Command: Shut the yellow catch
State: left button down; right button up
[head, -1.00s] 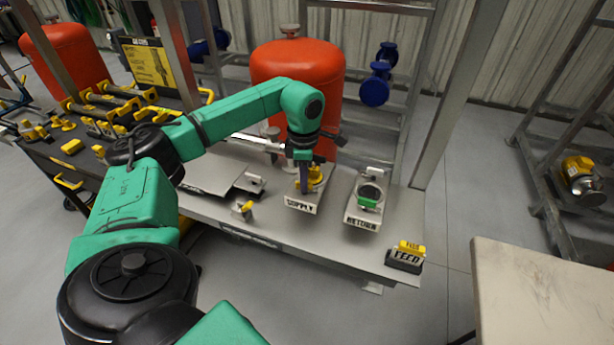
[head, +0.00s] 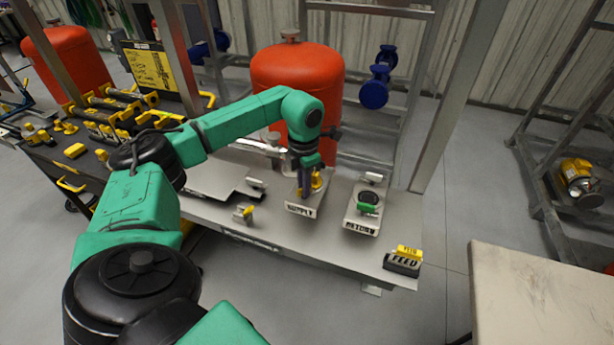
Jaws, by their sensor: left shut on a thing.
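The yellow catch (head: 316,181) sits on the block marked SUPPLY (head: 300,209), in the middle of the grey skid deck. My left gripper (head: 305,190) reaches down onto this block and is shut on the yellow catch. The fingers hide part of the catch, so I cannot tell how far over its lever is. My right gripper is not in view.
Right of it stands the RETURN block (head: 361,226) with a green-handled catch (head: 367,208). A FEED box (head: 403,260) with a yellow top is at the deck's right corner. A small yellow-tipped valve (head: 244,214) stands left. A red tank (head: 297,90) rises behind.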

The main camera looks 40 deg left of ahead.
pick_arm(q)
jog(key=shift+r+n+p, duration=0.1)
jog(key=shift+n+p, duration=0.2)
jog(key=shift+n, duration=1.4)
